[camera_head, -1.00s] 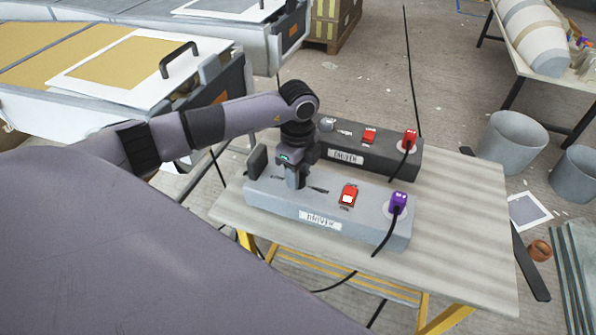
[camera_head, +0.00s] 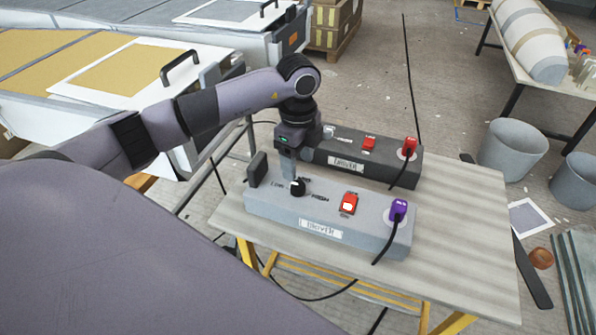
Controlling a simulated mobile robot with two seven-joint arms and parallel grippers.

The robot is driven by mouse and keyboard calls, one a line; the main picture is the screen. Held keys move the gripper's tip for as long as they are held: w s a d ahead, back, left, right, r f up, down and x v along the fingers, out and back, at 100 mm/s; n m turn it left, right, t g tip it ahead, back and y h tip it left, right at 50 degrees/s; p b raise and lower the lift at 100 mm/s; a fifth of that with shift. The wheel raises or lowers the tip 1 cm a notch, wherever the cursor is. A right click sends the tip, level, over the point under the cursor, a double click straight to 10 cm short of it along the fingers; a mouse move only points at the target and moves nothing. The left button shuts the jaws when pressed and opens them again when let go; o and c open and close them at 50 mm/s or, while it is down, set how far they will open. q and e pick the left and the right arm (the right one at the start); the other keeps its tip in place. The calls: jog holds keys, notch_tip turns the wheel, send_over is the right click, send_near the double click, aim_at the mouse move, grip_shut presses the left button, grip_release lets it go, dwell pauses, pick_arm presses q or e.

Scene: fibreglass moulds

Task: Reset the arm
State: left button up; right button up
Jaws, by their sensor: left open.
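My left arm comes in from the left, and its gripper (camera_head: 289,172) points down over the left end of the light grey driver box (camera_head: 270,206). The gripper is open, and its fingers show just behind and above a black knob (camera_head: 298,187) on the box's top; I cannot tell whether they touch it. The knob sits between printed marks. The box also has a red switch (camera_head: 348,204) and a purple plug (camera_head: 397,210) with a black cable. My right gripper is not in view.
A dark driver box (camera_head: 378,172) with a red switch and red plug stands behind the light one. Both rest on a wooden table (camera_head: 463,230) whose right part is clear. Grey bins (camera_head: 506,148) stand at the right. Large mould benches (camera_head: 90,110) stand at the left.

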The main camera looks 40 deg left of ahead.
pick_arm(q)
jog(key=shift+r, duration=0.4)
